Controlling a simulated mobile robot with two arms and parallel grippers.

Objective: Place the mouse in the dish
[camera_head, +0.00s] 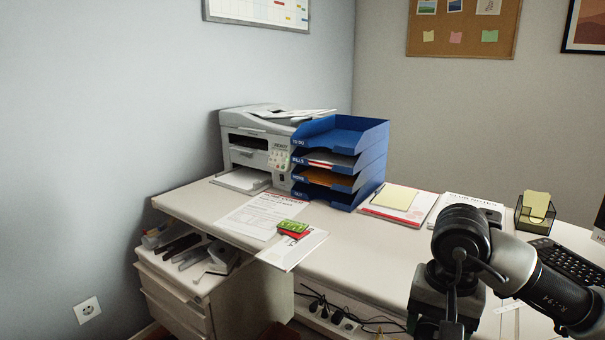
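I cannot make out a mouse or a dish in the head view. A small dark object (491,214) lies on papers just behind my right arm; it is too small and too covered to tell what it is. My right arm comes in from the right and bends down out of the bottom edge, and its fingertips do not show. My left arm and gripper do not show either. My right arm hides part of the desk's right side.
The white desk (375,250) holds a printer (245,130), blue stacked trays (372,150), papers (262,215), a green-and-red item (293,228), a mesh holder with yellow notes (525,222) and a black keyboard (570,262). Drawers (180,300) stand left, cables (335,318) below.

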